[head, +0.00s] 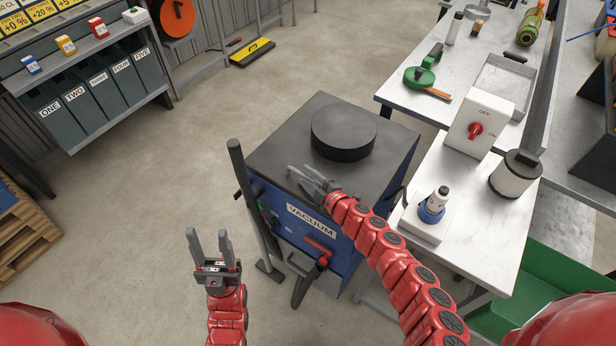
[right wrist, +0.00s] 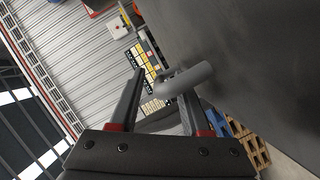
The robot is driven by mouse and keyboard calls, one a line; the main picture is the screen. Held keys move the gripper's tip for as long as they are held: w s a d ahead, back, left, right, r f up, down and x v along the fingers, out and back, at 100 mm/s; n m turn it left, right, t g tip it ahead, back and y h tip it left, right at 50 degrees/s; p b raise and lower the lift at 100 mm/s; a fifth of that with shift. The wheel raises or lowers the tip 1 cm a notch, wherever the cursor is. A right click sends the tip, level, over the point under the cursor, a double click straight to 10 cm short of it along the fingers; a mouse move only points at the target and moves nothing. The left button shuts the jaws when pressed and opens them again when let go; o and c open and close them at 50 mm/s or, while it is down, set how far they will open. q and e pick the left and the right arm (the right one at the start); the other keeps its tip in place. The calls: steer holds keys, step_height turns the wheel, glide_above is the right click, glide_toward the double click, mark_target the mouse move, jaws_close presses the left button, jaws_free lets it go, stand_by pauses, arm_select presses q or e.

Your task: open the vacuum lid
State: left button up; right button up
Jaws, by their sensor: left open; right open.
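The vacuum (head: 395,160) is a blue box labelled VACUUM with a dark flat lid (head: 285,140) and a round black disc (head: 343,130) on top. The lid lies flat. My right gripper (head: 302,176) is open at the lid's front edge, above the label. In the right wrist view a grey bent bar (right wrist: 190,77) lies at or between the open fingers (right wrist: 160,85); I cannot tell whether they touch it. The dark surface beside it fills the upper right there. My left gripper (head: 208,240) is open and empty, left of the vacuum, over the floor.
A dark upright pole (head: 243,180) stands at the vacuum's left front. A red-handled part (head: 318,246) sticks out of its front. A white-topped bench (head: 470,215) with a red switch box (head: 478,122) stands close on the right. The floor (head: 180,170) to the left is clear.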

jaws_close()
stand_by(1.3)
